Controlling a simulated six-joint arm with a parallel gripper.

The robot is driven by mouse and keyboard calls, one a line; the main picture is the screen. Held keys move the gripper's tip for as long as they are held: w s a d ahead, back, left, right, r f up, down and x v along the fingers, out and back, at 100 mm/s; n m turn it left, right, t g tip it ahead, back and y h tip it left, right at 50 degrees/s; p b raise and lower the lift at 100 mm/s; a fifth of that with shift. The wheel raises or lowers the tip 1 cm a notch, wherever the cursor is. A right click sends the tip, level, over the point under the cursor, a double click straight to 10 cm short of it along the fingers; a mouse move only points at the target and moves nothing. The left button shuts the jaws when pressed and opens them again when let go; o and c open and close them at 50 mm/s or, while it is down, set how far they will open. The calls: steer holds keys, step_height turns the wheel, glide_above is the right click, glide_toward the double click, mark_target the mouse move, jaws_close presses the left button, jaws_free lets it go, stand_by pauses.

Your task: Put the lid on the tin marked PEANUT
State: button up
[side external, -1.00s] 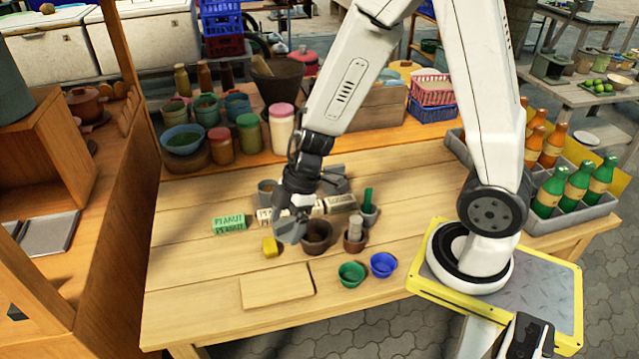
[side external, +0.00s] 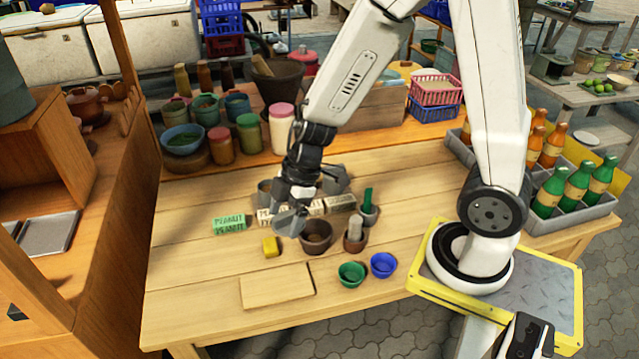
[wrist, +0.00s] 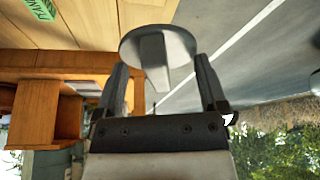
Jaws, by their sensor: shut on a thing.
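My gripper (side external: 297,204) is shut on the grey round lid (side external: 290,224), which also shows in the wrist view (wrist: 180,45) with its upright grip between the fingers. The lid hangs tilted in the air above the table, left of and partly over the brown bowl in the side view. I cannot tell which tin bears the PEANUT mark.
Pale label blocks (side external: 340,204) lie behind. A wooden board (side external: 276,288) lies at the front; the front-left table is clear.

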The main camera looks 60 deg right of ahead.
steer(key=w+d+f+m+t+h, duration=0.1)
steer(key=w+d+f+m, duration=0.2)
steer(key=w+d, duration=0.6)
steer(key=w+d+f+m+h, duration=0.1)
steer(key=w+d+f+m, duration=0.2)
steer(key=w+d, duration=0.7)
steer(key=shift+w+d+f+m+t, duration=0.2)
steer(key=shift+w+f+m+t, duration=0.3)
steer(key=shift+w, duration=0.35)
steer(key=shift+f, duration=0.2)
steer(key=shift+f, duration=2.25)
steer(key=shift+f, duration=0.4)
steer(key=o, duration=0.9)
steer(key=shift+r, duration=0.15)
